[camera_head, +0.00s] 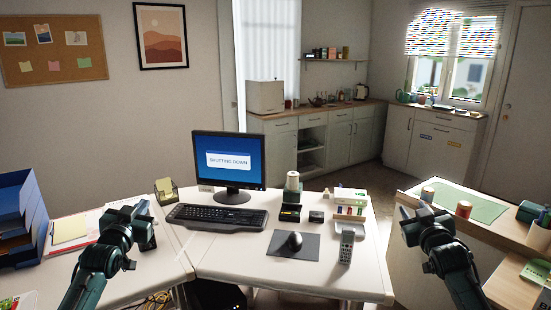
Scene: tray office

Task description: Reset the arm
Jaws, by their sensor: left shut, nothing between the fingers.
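My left gripper (140,222) is at the left, over the white desk near the papers. It is shut and holds nothing. My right gripper (414,220) is at the right, raised in front of the wooden counter edge. Its dark fingers are small in the picture, and I cannot tell whether they are open or shut. Both arms, dark green, reach up from the bottom of the view, one on each side of the desk.
A monitor (229,164) reading "SHUTTING DOWN", a keyboard (218,217), a mouse (295,241) and a remote (346,247) are on the desk. A blue tray stack (22,208) stands at left. Cups and a green mat (482,206) are on the right counter.

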